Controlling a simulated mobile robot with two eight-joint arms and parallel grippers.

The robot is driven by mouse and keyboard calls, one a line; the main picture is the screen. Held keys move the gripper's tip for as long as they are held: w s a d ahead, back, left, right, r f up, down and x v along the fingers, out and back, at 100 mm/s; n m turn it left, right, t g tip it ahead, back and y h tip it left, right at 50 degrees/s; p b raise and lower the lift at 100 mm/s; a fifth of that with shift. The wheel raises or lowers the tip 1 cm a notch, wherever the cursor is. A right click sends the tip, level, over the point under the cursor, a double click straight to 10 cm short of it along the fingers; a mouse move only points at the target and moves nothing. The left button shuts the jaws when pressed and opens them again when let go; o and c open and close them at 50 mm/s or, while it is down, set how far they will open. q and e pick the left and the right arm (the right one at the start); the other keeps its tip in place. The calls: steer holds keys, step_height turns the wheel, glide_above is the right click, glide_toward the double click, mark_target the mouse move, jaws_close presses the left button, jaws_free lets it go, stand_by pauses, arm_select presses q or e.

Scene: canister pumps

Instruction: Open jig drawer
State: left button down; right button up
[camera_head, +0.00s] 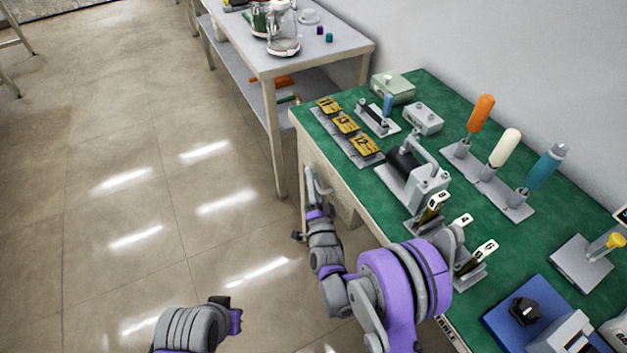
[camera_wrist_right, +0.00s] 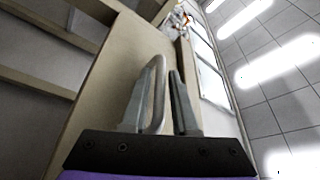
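The jig drawer sits under the front edge of the green-topped bench. Its beige front (camera_wrist_right: 120,75) fills the middle of the right wrist view. A grey bow-shaped drawer handle (camera_wrist_right: 158,85) stands out from it and also shows in the head view (camera_head: 324,190). In the head view my right gripper (camera_head: 314,198) is at the bench front. My left gripper (camera_head: 236,321) is low at the bottom, away from the bench; its fingers are hidden.
The green bench top (camera_head: 305,120) holds yellow numbered plates (camera_head: 345,125), a black-and-grey pump (camera_head: 412,170), upright handled tools (camera_head: 503,148) and a blue base (camera_head: 525,312). A second table (camera_head: 340,50) stands behind. The tiled floor (camera_head: 130,180) to the left is clear.

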steer(key=shift+c, duration=0.2)
jaws_close()
stand_by(1.2)
